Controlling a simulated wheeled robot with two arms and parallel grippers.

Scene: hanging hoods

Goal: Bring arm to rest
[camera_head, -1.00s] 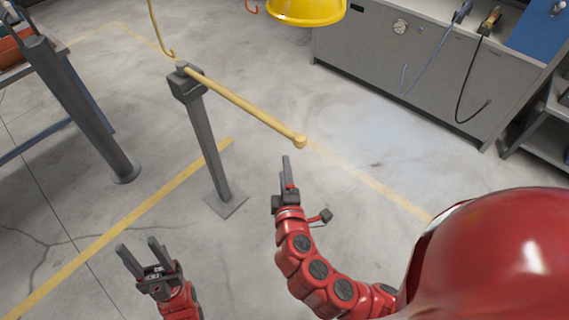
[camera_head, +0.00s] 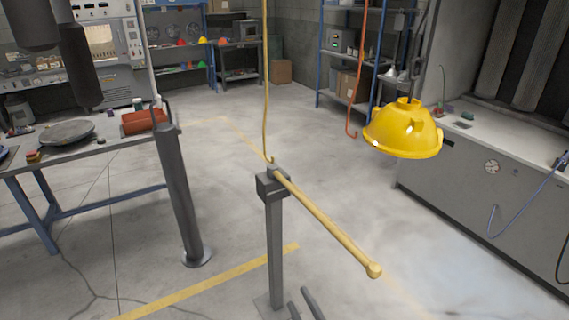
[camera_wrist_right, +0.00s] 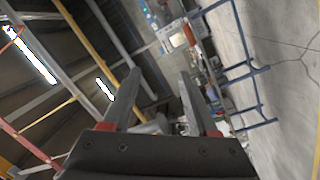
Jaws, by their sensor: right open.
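My right gripper (camera_head: 304,300) shows only as two dark fingertips at the bottom edge of the head view, with a gap between them. They are in front of the foot of the grey post, below the yellow bar. In the right wrist view the right gripper (camera_wrist_right: 158,76) has its two fingers apart with nothing between them. The rest of the right arm is out of the head view. My left gripper is not in view.
A grey post (camera_head: 275,245) carries a yellow bar (camera_head: 325,222) reaching right. A yellow hood (camera_head: 402,132) hangs at right, near a red hook (camera_head: 360,75). A yellow hook (camera_head: 266,90) hangs above the post. A workbench (camera_head: 130,124) is left, a grey counter (camera_head: 455,180) right.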

